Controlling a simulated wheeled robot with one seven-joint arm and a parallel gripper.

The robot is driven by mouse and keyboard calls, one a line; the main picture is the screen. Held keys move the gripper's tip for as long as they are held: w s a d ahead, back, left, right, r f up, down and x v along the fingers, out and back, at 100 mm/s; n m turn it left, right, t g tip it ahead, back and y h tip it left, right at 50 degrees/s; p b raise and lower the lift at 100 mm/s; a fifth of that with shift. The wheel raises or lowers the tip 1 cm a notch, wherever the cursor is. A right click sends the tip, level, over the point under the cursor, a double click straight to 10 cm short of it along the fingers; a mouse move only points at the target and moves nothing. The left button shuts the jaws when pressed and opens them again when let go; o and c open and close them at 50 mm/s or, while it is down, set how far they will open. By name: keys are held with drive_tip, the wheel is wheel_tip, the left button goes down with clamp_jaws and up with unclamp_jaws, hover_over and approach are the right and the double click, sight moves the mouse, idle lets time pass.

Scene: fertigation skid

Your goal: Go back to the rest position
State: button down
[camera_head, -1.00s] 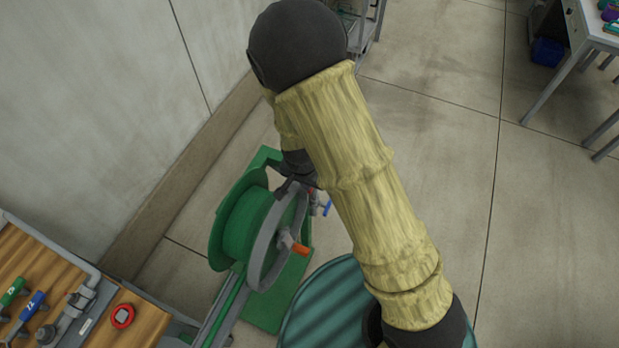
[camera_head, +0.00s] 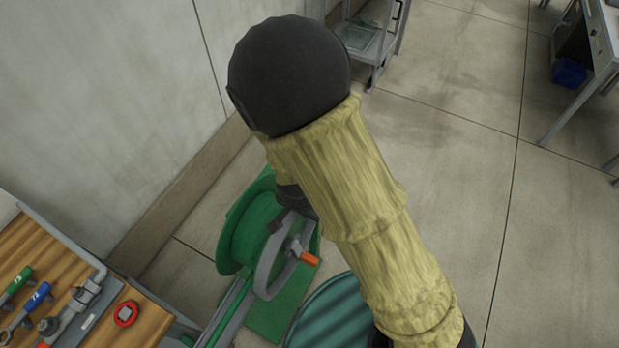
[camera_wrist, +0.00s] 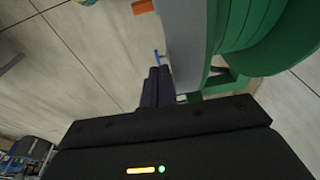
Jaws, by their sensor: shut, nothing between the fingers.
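My gripper (camera_wrist: 157,86) shows in the wrist view with its dark fingers together and nothing between them. It is beside the grey wheel rim of the green hose reel (camera_wrist: 262,35), apart from it as far as I can tell. A small blue part (camera_wrist: 157,57) shows just beyond the fingertips; I cannot tell whether they touch it. In the head view my arm in its yellow sleeve crosses the middle and hides the fingers. The green reel (camera_head: 243,235) with its grey crank wheel and orange handle (camera_head: 310,258) stands on the floor behind and left of my arm.
A wooden-topped bench (camera_head: 40,262) with tools and a red round part (camera_head: 126,313) is at lower left. A teal ribbed drum (camera_head: 335,318) stands below my arm. A shelf cart (camera_head: 372,42) is at the back, a table (camera_head: 606,38) at upper right. Floor on the right is clear.

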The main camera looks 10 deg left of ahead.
drive_tip(key=d+r+n, duration=0.2)
drive_tip(key=d+r, duration=0.5)
drive_tip(key=d, duration=0.3)
drive_tip(key=d+r+n, duration=0.2)
drive_tip(key=d+r, duration=0.6)
drive_tip(key=d, duration=0.3)
drive_tip(key=shift+w+d+t, duration=0.15)
drive_tip(key=shift+w+t, duration=0.05)
drive_tip(key=shift+t, duration=0.1)
drive_tip(key=shift+w, duration=0.1)
drive_tip(key=shift+d, duration=0.5)
drive_tip(key=shift+d, duration=0.1)
drive_tip(key=shift+s, duration=0.2)
